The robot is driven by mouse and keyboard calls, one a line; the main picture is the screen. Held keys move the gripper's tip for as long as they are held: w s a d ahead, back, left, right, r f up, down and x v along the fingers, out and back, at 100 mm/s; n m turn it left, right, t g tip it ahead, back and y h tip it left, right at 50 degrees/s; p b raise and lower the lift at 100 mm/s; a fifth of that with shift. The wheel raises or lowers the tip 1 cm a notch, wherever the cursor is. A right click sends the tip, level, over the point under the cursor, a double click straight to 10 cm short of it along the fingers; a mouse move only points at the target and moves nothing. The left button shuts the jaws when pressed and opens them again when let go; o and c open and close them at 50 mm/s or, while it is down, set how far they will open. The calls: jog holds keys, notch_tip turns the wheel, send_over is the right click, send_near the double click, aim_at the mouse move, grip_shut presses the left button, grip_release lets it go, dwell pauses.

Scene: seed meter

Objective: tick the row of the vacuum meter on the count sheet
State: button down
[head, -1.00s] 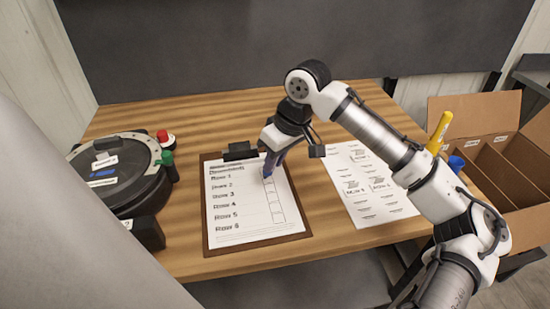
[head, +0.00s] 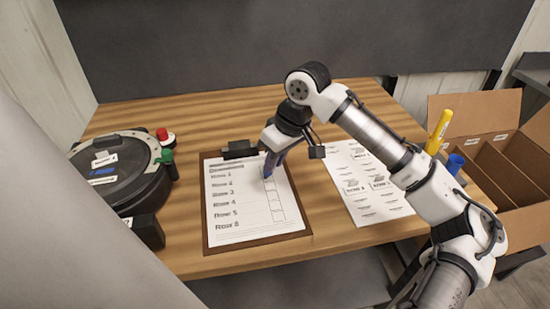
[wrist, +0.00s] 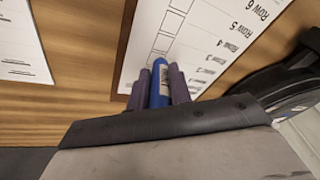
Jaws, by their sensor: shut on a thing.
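The count sheet (head: 240,205) lies on a brown clipboard (head: 305,231) on the table, with rows labelled Row 1 down to Row 6 and a column of boxes at its right. My gripper (head: 270,168) is over the upper part of that column. In the wrist view my gripper (wrist: 161,85) is shut on a blue marker (wrist: 159,72), whose tip points at the box column. I cannot tell if the tip touches the paper. The vacuum meter (head: 115,175) is a round black device at the left with small white labels; their text is too small to read.
A printed sheet (head: 365,195) with row labels lies right of the clipboard. A green knob (head: 166,157) and a red knob (head: 162,133) sit by the meter.

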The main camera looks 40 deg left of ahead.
jog(key=shift+w+d+p, duration=0.1)
jog(key=shift+w+p, duration=0.75)
jog(key=shift+p, duration=0.05)
dwell(0.7)
notch_tip(320, 180, up, 6)
jog(key=p, duration=0.5)
dwell(0.4)
dwell(0.4)
